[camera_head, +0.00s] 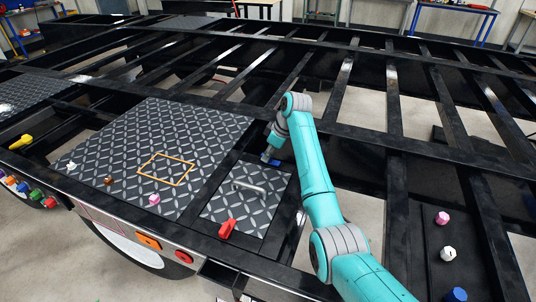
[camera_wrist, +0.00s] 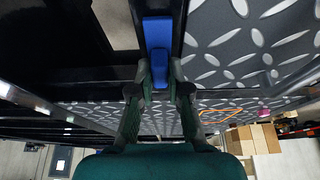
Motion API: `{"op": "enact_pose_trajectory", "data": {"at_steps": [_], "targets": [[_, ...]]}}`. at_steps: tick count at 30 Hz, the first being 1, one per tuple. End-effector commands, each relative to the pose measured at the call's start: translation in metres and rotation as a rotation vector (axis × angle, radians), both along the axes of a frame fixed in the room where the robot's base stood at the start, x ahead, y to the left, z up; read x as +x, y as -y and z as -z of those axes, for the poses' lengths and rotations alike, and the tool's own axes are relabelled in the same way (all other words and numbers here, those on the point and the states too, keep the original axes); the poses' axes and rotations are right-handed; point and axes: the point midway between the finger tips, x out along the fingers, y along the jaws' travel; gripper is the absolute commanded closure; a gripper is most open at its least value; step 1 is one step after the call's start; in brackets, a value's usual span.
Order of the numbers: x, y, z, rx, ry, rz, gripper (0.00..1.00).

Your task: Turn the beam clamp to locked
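A blue lever-like part, which I take to be the beam clamp (camera_wrist: 157,32), sits on a dark beam beside the diamond plate in the wrist view. It has a wide block at the top and a narrower bar running down toward my gripper. In the head view only a small bit of blue (camera_head: 274,162) shows under the wrist. My gripper (camera_wrist: 160,75) has its two fingers on either side of the narrow bar, close to it. Whether the fingers touch the bar is unclear. In the head view my gripper is mostly hidden behind my wrist.
A small plate with a metal handle (camera_head: 250,187) and a red lever (camera_head: 227,228) lie just in front. A larger diamond plate (camera_head: 150,135) bears an orange outline (camera_head: 166,169) and small knobs. Black frame beams with open gaps surround the spot. A yellow lever (camera_head: 20,142) is far left.

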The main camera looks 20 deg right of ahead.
Motion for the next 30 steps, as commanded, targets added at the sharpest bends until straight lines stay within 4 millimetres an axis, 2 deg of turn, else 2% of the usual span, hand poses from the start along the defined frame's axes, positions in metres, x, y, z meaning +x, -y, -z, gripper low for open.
{"op": "enact_pose_trajectory", "data": {"at_steps": [8, 14, 30], "targets": [[-0.0001, -0.0005, 0.0000, 0.000, 0.002, 0.025, 1.00], [-0.0003, -0.0011, -0.0004, 0.000, 0.003, 0.117, 1.00], [-0.0017, -0.0035, -0.0008, 0.000, 0.003, 0.601, 1.00]]}}
